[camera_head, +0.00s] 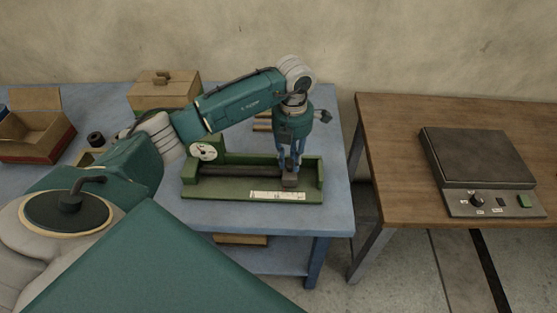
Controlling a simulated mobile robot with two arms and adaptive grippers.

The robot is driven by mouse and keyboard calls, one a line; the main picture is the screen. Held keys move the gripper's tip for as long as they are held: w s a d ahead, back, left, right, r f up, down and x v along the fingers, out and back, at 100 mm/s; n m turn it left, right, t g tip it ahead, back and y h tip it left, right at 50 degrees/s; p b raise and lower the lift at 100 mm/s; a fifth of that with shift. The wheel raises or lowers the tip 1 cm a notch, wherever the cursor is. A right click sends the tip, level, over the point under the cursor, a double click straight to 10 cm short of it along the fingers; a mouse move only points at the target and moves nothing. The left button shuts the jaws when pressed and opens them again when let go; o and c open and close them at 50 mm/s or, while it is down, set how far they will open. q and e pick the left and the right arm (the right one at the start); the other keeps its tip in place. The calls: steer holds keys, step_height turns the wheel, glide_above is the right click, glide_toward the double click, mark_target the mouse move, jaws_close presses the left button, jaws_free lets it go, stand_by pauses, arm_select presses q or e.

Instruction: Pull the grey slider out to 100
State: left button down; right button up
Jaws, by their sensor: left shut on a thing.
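A green fixture (225,191) with a dark horizontal rod lies on the blue table. A round white dial (203,152) stands at its left end, and a pale scale strip (277,196) runs along its front right. The grey slider (290,181) sits on the rod toward the right end, above the scale strip. My left gripper (292,172) points down from above and is shut on the slider; its fingers hide the slider's upper part. The scale's figures are too small to read. My right gripper is not in view.
The blue table (338,170) holds an open cardboard box (35,128) and a lidded wooden box (164,90) behind my arm. A wooden table (400,185) on the right carries a dark plate device (478,160) with a knob and green button. A gap separates the tables.

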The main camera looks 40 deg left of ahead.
arm_select(q)
steer(key=w+d, duration=0.1)
steer(key=w+d+b, duration=0.1)
steer(key=d, duration=0.1)
steer(key=w+d, duration=0.1)
steer(key=d, duration=0.1)
steer(key=shift+d+r+b, duration=0.1)
steer(key=shift+b, duration=0.2)
steer(key=c, duration=1.4)
jaws_free()
steer(key=shift+w, duration=0.1)
steer(key=shift+c, duration=0.2)
steer(key=shift+d, duration=0.1)
steer(key=shift+r, duration=0.25)
step_height(320, 180, up, 12)
steer(key=shift+f, duration=0.25)
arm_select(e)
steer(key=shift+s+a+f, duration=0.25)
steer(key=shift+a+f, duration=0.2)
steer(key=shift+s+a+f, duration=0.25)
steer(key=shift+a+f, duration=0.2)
